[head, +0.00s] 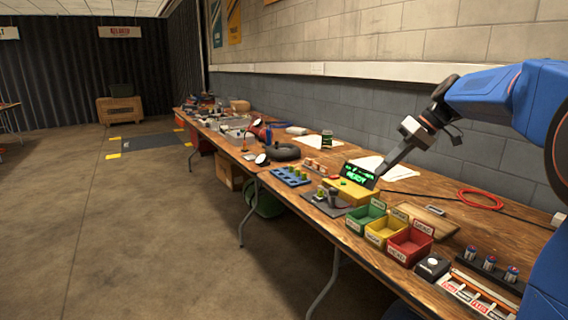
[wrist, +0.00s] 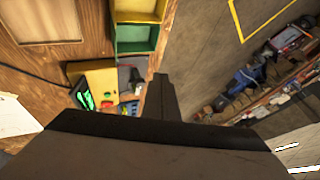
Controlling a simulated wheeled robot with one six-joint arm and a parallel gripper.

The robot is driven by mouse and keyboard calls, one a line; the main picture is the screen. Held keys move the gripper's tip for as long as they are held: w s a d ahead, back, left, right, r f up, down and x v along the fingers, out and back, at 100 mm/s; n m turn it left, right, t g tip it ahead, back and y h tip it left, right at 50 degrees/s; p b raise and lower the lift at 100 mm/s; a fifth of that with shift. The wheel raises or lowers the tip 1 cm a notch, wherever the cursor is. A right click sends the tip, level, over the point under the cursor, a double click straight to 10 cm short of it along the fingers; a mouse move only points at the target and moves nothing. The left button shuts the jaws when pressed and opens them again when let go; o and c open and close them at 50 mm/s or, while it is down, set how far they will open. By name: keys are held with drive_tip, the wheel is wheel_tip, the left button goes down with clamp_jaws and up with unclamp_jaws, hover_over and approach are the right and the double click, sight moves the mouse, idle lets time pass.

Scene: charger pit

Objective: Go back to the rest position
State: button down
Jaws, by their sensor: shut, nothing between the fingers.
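My gripper (head: 376,183) is shut and empty. In the head view it points down and left, over the table near the yellow box with a green-lit display (head: 361,175). I cannot tell from this view whether it touches the box. In the wrist view my gripper (wrist: 161,82) is a dark shape at the centre. The yellow box (wrist: 97,84) lies to its left there. The blue arm comes in from the right of the head view.
Green (head: 364,218), yellow (head: 384,231) and red (head: 409,243) bins stand on the wooden table. A blue rack (head: 290,177) and a red cable loop (head: 480,199) lie nearby. The wall (head: 350,110) runs behind the table. Open floor (head: 130,225) lies left.

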drive_tip(key=s+a+f+m+t+h, duration=0.15)
drive_tip(key=s+f, duration=0.25)
drive_tip(key=s, duration=0.6)
drive_tip(key=s+a+f+m+g+h, duration=0.1)
drive_tip(key=s+f+m+h, duration=0.15)
drive_tip(key=s, duration=0.75)
drive_tip(key=s+d+f+m+t+h, duration=0.2)
drive_tip(key=s+f+h, duration=0.1)
drive_tip(key=s+f, duration=1)
drive_tip(key=s, duration=0.3)
drive_tip(key=shift+d, duration=0.35)
